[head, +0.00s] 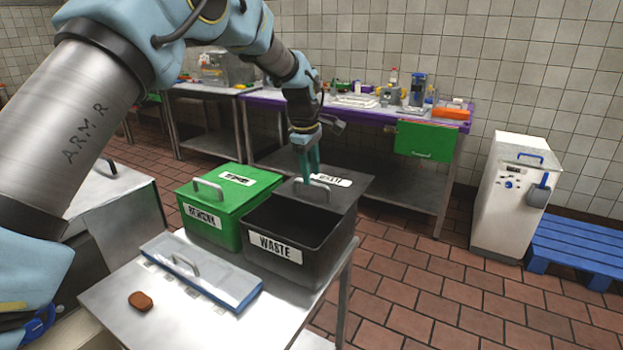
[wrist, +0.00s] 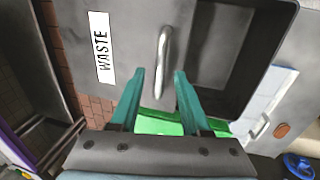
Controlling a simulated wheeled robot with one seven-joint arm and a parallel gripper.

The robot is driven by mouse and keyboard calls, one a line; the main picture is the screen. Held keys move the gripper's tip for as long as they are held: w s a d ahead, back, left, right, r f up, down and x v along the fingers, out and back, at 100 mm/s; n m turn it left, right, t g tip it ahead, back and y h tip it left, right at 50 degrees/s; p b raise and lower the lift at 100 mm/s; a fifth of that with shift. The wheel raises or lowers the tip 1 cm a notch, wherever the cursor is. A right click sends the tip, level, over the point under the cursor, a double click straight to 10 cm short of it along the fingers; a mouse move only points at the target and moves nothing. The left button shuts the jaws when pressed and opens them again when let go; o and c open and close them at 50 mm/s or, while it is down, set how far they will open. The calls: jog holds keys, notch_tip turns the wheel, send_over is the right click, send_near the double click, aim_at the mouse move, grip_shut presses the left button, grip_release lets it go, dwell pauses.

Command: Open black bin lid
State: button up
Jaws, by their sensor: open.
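The black bin (head: 285,262), labelled WASTE, stands on a metal table. Its dark lid (head: 350,190) sits toward the back right, leaving the front of the bin's hollow inside exposed. In the wrist view the lid (wrist: 205,20) lies beside the dark opening. The lid's metal handle (wrist: 163,50) shows between and just beyond my fingertips; it also shows in the head view. My gripper (head: 309,181) is open with its teal fingers over the lid at the handle. In the wrist view my gripper (wrist: 159,72) has a finger on either side of the handle's lower end; contact cannot be told.
A green bin (head: 226,222) with a shut lid stands directly left of the black bin. A flat blue-edged container (head: 215,278) and a brown item (head: 140,301) lie in front on the table (head: 118,290). A purple workbench with clutter stands behind.

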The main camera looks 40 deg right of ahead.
notch_tip(320, 180, up, 9)
jog(key=a+b, duration=0.1)
jog(key=b, duration=0.1)
jog(key=shift+s+a+f, duration=0.15)
jog(key=shift+s+a, duration=0.05)
jog(key=shift+a, duration=0.1)
jog(key=w+a+f+m, duration=0.1)
jog(key=w+a, duration=0.4)
jog(key=a, duration=0.5)
jog(key=w+a+f, duration=0.2)
jog(key=w+a, duration=0.2)
jog(key=a, duration=0.6)
jog(key=w+a+f+m, duration=0.1)
jog(key=w+a, duration=0.4)
jog(key=a, duration=0.5)
jog(key=s+a+f, duration=0.2)
jog(key=s+a, duration=0.2)
jog(key=a, duration=0.5)
jog(key=s+a+f+m+y, duration=0.1)
jog(key=s+a, duration=0.3)
jog(key=a, duration=0.5)
jog(key=s+a+f+m+t+y, duration=0.1)
jog(key=s+a+f, duration=0.2)
jog(key=a, duration=0.7)
jog(key=shift+s+f, duration=0.2)
jog(key=shift+s, duration=0.4)
jog(key=shift+o, duration=0.2)
